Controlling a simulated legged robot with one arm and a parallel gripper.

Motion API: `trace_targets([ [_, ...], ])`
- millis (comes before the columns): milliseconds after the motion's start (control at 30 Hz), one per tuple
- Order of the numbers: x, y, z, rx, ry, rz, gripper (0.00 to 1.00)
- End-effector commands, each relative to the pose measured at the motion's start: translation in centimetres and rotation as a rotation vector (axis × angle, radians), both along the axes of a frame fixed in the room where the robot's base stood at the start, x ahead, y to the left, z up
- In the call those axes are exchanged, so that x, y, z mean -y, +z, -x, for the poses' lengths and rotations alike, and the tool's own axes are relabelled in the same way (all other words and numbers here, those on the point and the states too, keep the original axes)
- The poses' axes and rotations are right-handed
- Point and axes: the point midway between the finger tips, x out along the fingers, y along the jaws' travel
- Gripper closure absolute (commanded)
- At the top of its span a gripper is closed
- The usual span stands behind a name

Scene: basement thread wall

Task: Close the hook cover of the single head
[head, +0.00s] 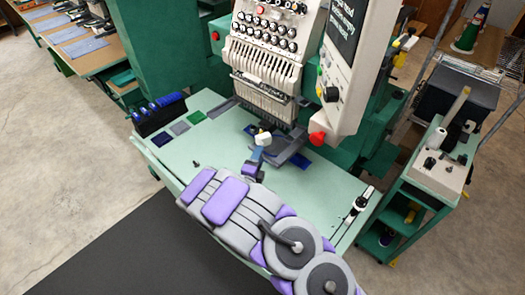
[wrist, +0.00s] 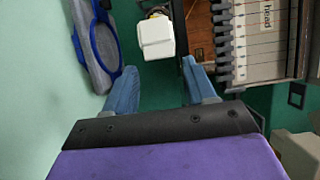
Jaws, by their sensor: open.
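The single head (head: 268,60) is a cream embroidery machine head with several needles, above a pale green table (head: 185,150). It also shows at the upper right of the wrist view (wrist: 262,45). My gripper (head: 257,160) is below and in front of the head, over the table. In the wrist view my gripper (wrist: 160,70) has its two blue fingers apart with nothing between them. A white block (wrist: 153,38) lies just beyond the fingertips, apart from them; it shows in the head view too (head: 263,138). I cannot tell whether this block is the hook cover.
A blue-rimmed grey hoop (wrist: 97,45) is close to my left finger. A rack of blue spools (head: 160,112) stands at the table's left. A red knob (head: 317,138) hangs under the control panel (head: 343,65). A green cart (head: 420,185) stands right. The table's front left is mostly clear.

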Motion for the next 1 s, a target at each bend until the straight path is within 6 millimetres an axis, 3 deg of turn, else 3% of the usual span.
trace_targets([
  [300, 1.1, -0.1, -3.6, 0.001, -0.001, 0.001, 0.45],
  [733, 1.2, 0.0, -4.3, 0.0, 0.001, 0.002, 0.45],
  [1000, 1.1, 0.0, -4.3, 0.0, 0.002, 0.002, 0.7],
])
